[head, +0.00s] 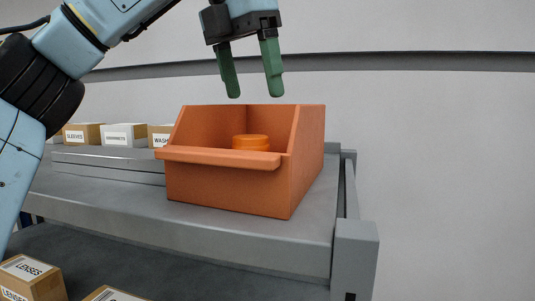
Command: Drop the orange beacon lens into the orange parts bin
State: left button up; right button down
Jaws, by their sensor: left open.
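The orange parts bin (225,190) stands on a grey shelf near its right end, with its lower front lip facing me. The orange beacon lens (251,142) is inside the bin; its top shows above the front lip and its lower part is hidden. My left gripper (253,95) is open and empty above the bin, fingers pointing down. It is apart from the lens and the bin. My right gripper is not in view.
The grey shelf (270,245) has a corner post (355,255) at its right end. Small labelled boxes (118,135) stand at the back left. Cardboard boxes marked LENSES (30,280) are on the lower level at the front left. The space right of the bin is clear.

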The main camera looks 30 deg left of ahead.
pick_arm(q)
jog(key=d+v, duration=0.1)
jog(key=v, duration=1)
jog(key=shift+a, duration=0.45)
dwell(0.4)
